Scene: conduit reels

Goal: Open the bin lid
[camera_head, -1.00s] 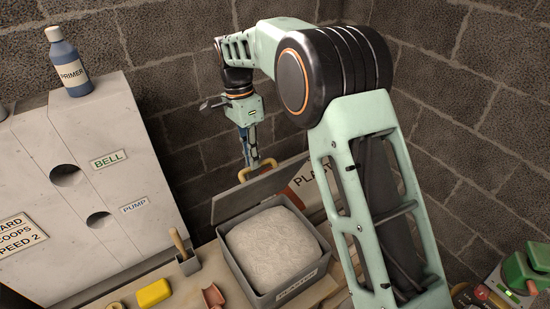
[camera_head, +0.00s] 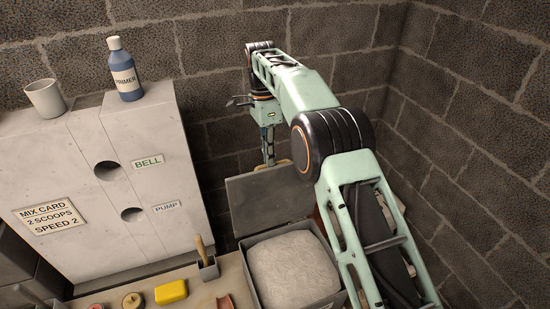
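The grey bin (camera_head: 246,258) stands on the bench and is filled with pale powder (camera_head: 292,272). Its flat grey lid (camera_head: 268,198) stands raised at the bin's back edge, close to upright, with its inner face toward me. A small part of the tan lid handle (camera_head: 284,163) shows above the lid's top edge. My gripper (camera_head: 268,162) points down behind the lid's top edge, beside the handle. Its fingertips are partly hidden by the lid, so I cannot tell whether they are closed on the handle.
A grey cabinet (camera_head: 90,200) with two round holes stands at the left, with a blue primer bottle (camera_head: 125,72) and a white mug (camera_head: 45,98) on top. A yellow block (camera_head: 171,292) and a wooden-handled tool in a small holder (camera_head: 206,262) are left of the bin. Block walls close off the back and right.

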